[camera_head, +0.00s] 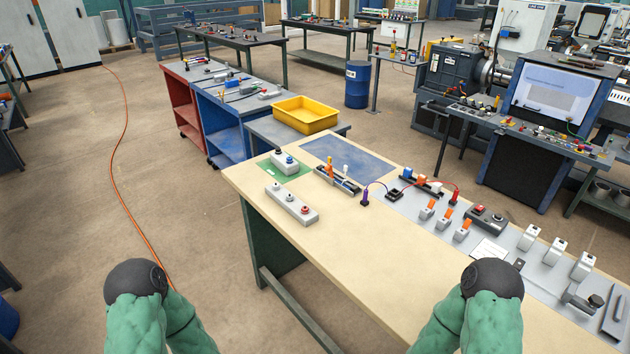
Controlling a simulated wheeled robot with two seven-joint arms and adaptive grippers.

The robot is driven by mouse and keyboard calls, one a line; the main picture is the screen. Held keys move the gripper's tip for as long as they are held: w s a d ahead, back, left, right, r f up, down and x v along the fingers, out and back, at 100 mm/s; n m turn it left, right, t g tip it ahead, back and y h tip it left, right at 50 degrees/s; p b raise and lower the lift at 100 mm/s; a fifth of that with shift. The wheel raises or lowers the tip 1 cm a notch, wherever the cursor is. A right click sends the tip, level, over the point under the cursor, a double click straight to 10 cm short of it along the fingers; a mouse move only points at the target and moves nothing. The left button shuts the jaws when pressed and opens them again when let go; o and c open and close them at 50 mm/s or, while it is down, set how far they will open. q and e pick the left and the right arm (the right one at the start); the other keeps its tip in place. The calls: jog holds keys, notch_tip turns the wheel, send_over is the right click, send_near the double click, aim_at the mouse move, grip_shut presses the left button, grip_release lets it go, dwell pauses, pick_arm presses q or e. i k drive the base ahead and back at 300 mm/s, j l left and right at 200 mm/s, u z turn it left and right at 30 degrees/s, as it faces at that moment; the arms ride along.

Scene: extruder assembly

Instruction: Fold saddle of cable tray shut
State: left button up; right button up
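Two narrow dark trays with small parts lie on the workbench: one (336,181) by the blue mat, the other (421,185) further right. I cannot tell which is the cable tray. Three small grey-white blocks with raised orange levers (445,217) stand in a row on the grey plate. Three white clip-like pieces (555,251) stand further right. Any of these could be the saddle; its hinge state is too small to tell. Both my green arms show at the bottom, ending in view at dark round joints. No gripper fingers are visible.
The light wooden workbench (330,255) has a clear front area. It bears a grey box with buttons (291,206), a blue mat (350,160), a black button box (486,220) and thin purple and red cables. A yellow bin (305,108) stands behind.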

aim_at(328, 168)
jog(key=i+j+z, duration=0.4)
jog(key=j, duration=0.35)
jog(key=j+z, duration=0.25)
jog(key=j, duration=0.35)
jog(key=i+j+z, duration=0.1)
jog(key=j+z, duration=0.15)
jog(key=j, duration=0.45)
